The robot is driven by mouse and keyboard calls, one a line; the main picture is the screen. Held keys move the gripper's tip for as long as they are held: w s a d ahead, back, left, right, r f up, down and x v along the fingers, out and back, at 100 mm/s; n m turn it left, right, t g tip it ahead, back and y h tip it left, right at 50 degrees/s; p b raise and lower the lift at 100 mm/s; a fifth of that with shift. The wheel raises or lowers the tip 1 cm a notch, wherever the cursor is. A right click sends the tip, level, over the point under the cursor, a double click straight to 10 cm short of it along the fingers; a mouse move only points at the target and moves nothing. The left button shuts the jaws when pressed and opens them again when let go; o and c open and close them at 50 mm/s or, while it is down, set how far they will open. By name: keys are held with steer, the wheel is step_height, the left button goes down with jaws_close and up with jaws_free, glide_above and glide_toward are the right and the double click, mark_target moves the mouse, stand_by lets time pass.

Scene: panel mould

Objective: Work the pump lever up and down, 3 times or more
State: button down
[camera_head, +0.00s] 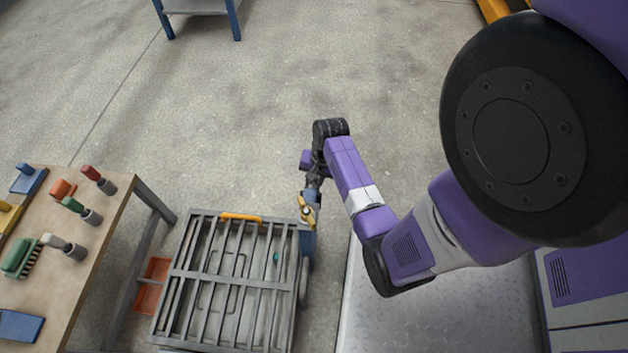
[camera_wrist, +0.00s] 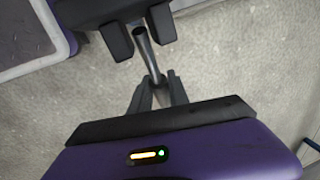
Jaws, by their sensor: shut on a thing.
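The pump has a blue body (camera_head: 307,245) and yellow parts (camera_head: 306,211) at its top, at the far right corner of the slatted mould. My gripper (camera_head: 312,188) is at the yellow top, at the end of my purple arm. In the wrist view a slim grey metal rod, the lever (camera_wrist: 149,55), runs between dark gripper parts. My gripper is shut on this lever. The jaws and the pump top overlap in the head view, so the exact grip point and the lever's height are hard to tell.
The grey slatted mould (camera_head: 215,283) stands left of the pump. A workbench (camera_head: 100,240) with brushes and handled tools is further left, with an orange crate (camera_head: 152,285) beside it. A metal tread plate (camera_head: 440,320) lies right.

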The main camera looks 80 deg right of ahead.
steer(key=shift+r+h+p, duration=0.6)
steer(key=shift+r+p, duration=0.05)
steer(key=shift+p, duration=0.55)
steer(key=shift+d+r+h+p, duration=0.4)
steer(key=shift+h+p, duration=0.3)
steer(key=shift+h, duration=0.2)
steer(key=c, duration=1.3)
jaws_free()
steer(key=shift+o, duration=0.2)
steer(key=shift+r, duration=0.1)
steer(key=p+v, duration=0.3)
steer(key=v, duration=0.4)
steer(key=shift+r, duration=0.25)
steer(key=shift+s+a, duration=0.1)
